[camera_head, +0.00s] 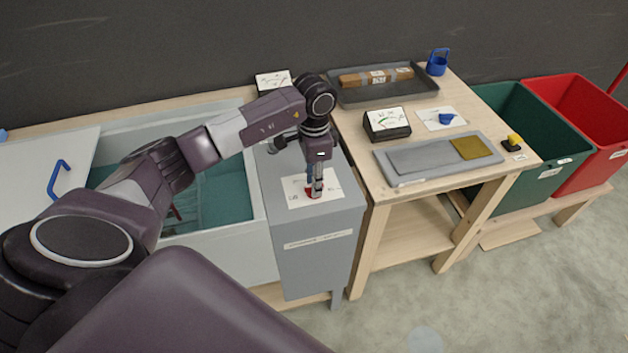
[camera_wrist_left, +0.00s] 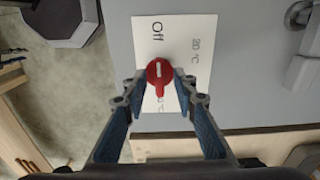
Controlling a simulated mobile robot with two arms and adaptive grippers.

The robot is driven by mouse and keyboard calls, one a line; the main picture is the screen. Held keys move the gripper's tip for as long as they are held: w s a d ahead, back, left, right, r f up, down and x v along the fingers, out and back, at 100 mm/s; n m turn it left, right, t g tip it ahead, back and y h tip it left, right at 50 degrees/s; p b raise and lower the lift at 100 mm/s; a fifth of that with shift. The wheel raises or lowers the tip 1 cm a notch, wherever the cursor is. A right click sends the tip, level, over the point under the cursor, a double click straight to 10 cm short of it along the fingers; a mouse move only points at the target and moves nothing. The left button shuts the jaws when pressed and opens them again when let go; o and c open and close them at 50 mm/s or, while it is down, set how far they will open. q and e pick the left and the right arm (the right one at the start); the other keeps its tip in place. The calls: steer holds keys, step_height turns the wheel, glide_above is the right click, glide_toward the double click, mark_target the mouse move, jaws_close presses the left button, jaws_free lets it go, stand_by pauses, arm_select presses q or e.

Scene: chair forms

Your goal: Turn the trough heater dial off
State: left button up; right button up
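The red heater dial (camera_wrist_left: 159,70) sits on a white label card (camera_wrist_left: 180,35) on the grey heater box. The card reads "Off" at the upper left, "20 °C" at the right, and a partly hidden temperature below. The dial's narrow red end points down in the wrist view, toward that lower marking. My left gripper (camera_wrist_left: 160,82) is open, its fingertips on either side of the dial with small gaps visible. In the head view my left gripper (camera_head: 315,188) points down over the card, and the red dial (camera_head: 311,192) shows partly behind its fingers. My right gripper is not in view.
The trough (camera_head: 255,215) with teal water lies left of the heater box (camera_head: 315,262). A wooden table (camera_head: 440,190) stands to the right with a dark tray (camera_head: 350,98), a grey board and small items. Green and red bins are farther right. A grey fitting (camera_head: 276,145) sits behind the card.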

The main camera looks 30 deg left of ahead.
arm_select(q)
step_height(320, 180, up, 12)
stand_by(0.4)
stand_by(0.4)
